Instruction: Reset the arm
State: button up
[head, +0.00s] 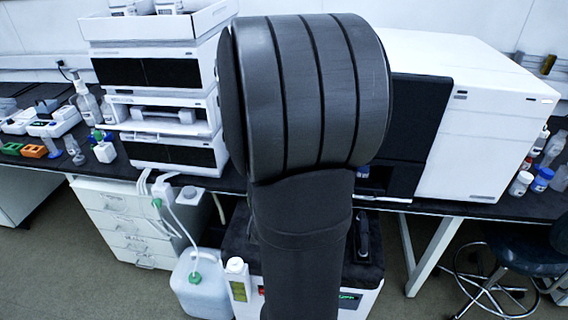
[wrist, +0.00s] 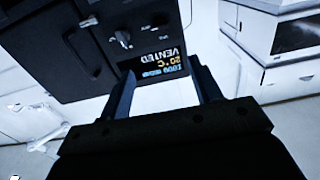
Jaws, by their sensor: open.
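My gripper (wrist: 164,86) shows in the wrist view with its two dark fingers apart, and I see nothing held between them. Beyond the fingertips is a dark instrument (wrist: 70,52) with a knob, a handle and a small display (wrist: 165,63). The display appears upside down and reads VENTED, 20 °C and a pressure value. In the head view my own dark arm fills the middle and hides what is behind it; my gripper does not show there.
A white instrument stack (head: 160,110) stands left on the dark bench (head: 512,207), with bottles and small racks farther left. A large white instrument (head: 485,120) stands right. Below are drawers (head: 125,225), a plastic jug (head: 200,285) and a stool (head: 520,250).

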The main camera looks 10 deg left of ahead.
dwell(0.4)
jog(key=w, duration=1.7)
jog(key=shift+w, duration=0.2)
jog(key=shift+s, duration=0.1)
jog(key=s+n, duration=0.8)
jog(key=s, duration=0.2)
jog(key=shift+s+a, duration=0.15)
jog(key=shift+s, duration=0.15)
dwell(1.9)
